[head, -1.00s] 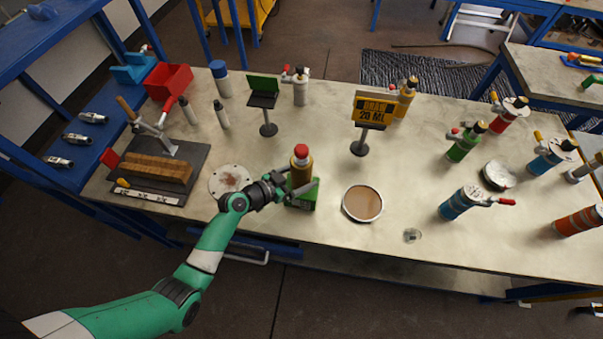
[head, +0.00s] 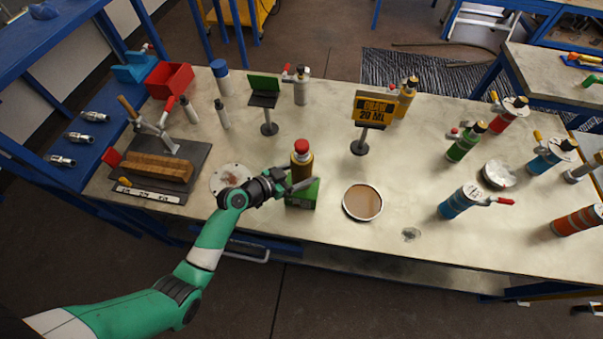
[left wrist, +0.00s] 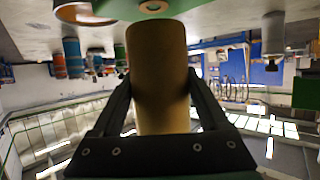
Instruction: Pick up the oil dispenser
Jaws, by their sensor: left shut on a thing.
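The oil dispenser (head: 302,167), a gold-brown cylinder with a red cap, is upright at a green stand (head: 303,194) near the table's front edge. My left gripper (head: 297,184) reaches in from the left and is shut on its body. In the left wrist view the tan cylinder (left wrist: 158,75) fills the space between the two dark fingers. I cannot tell whether the dispenser's base touches the stand. My right gripper is in neither view.
A dish of brown liquid (head: 362,202) lies right of the stand, and a round stained plate (head: 229,178) lies left, by my wrist. A yellow "DRAW 20 ML" sign (head: 375,108) stands behind.

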